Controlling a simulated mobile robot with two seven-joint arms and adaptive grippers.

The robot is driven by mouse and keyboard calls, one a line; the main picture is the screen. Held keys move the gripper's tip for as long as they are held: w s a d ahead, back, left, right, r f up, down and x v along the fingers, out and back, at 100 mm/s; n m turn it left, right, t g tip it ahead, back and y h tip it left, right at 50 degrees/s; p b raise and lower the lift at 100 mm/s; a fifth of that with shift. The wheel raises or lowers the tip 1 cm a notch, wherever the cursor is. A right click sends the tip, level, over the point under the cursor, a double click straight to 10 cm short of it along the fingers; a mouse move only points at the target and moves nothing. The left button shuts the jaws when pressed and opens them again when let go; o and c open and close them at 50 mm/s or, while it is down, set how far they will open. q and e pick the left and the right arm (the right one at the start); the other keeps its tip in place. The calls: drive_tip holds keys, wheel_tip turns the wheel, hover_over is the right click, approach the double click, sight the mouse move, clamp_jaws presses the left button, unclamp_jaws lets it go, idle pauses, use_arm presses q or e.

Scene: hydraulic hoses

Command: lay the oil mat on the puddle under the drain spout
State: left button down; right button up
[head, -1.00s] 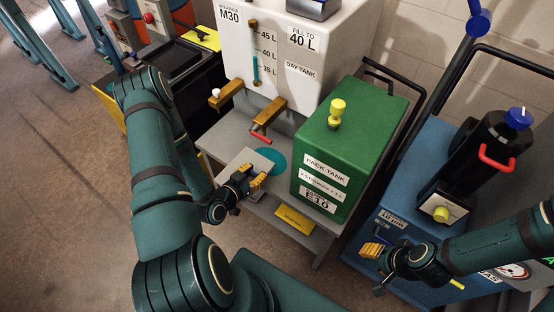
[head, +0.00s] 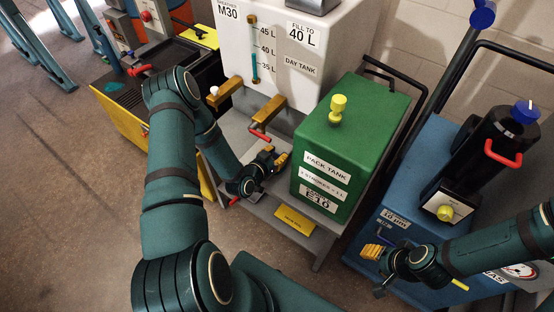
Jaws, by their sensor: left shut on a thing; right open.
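My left gripper (head: 274,158) is shut over the grey shelf, below the brass drain spout (head: 268,110) with its red handle (head: 260,134) and left of the green pack tank. The grey oil mat is mostly hidden by the gripper and hard to tell from the shelf, so I cannot tell whether it lies flat. The teal puddle does not show; the gripper and mat cover its place. My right gripper (head: 373,254) is open and empty in front of the blue cabinet at the right.
The green pack tank (head: 345,140) stands close right of my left gripper. The white day tank (head: 300,70) rises behind it. The grey shelf (head: 238,130) has bare room left of the spout. The blue cabinet (head: 395,190) carries a black canister (head: 490,150).

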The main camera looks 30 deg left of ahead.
use_arm(q)
drive_tip(key=f, duration=0.2)
drive_tip(key=shift+w+f+b, duration=0.25)
drive_tip(key=shift+f+b, duration=0.15)
drive_tip(key=shift+r, duration=0.1)
drive_tip(key=c, duration=0.7)
unclamp_jaws()
